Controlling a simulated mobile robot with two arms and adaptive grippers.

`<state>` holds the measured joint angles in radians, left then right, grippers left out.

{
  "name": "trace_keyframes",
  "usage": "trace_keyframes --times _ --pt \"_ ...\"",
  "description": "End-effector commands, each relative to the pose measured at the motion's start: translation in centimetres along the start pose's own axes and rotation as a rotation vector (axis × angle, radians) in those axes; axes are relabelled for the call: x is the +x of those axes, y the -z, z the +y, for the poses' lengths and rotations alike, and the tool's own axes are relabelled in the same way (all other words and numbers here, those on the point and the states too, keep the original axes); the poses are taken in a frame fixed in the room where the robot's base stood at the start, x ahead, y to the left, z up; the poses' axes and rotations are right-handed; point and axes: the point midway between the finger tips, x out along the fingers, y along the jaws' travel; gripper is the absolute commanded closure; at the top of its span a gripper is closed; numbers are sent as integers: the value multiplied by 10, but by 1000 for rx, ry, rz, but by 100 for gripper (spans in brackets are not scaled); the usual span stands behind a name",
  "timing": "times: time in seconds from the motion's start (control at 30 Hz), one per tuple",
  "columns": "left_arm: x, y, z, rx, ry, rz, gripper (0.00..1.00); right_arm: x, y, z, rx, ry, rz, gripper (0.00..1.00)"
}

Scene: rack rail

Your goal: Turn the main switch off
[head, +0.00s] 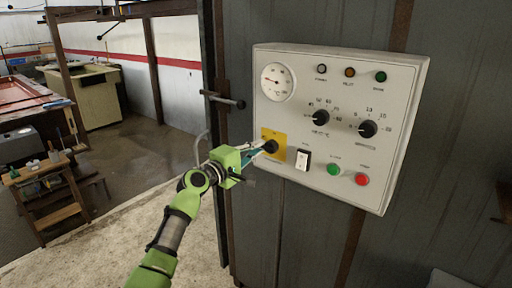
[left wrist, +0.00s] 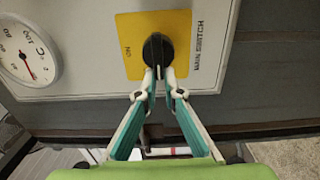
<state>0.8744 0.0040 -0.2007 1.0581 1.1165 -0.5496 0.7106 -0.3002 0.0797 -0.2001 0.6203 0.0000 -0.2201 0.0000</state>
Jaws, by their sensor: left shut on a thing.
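The main switch is a black rotary knob (head: 271,146) on a yellow plate (head: 279,135) at the lower left of a white control panel. In the left wrist view the knob (left wrist: 157,47) sits on the yellow plate (left wrist: 130,30), beside the printing "MAIN SWITCH" and "ON". My left gripper (head: 263,149) reaches the knob from the lower left. Its fingertips, also in the left wrist view (left wrist: 161,75), are shut on the lower part of the knob's grip. The fingertips cover part of the grip. My right gripper is in neither view.
The white panel (head: 400,75) also carries a round gauge (head: 277,83), two black dials, a white rocker switch (head: 302,160), a green button (head: 334,169) and a red button (head: 362,180). A dark handle (head: 224,99) sticks out left of the panel. Open floor lies further left.

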Motion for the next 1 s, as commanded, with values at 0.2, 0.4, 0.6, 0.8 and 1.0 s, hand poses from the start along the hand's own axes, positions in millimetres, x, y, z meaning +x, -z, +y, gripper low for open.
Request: trace_keyframes --times 0.2,0.4,0.6,0.8,1.0 --pt "2 -8 -9 -9 16 -17 100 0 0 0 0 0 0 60" --pt "2 -8 -9 -9 16 -17 82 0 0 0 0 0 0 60" --pt "2 -7 -6 -7 11 -15 65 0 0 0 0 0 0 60" --pt "0 -4 -3 -5 8 -9 65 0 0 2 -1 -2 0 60" --pt "-10 -3 -3 -4 6 -8 65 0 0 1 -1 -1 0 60"
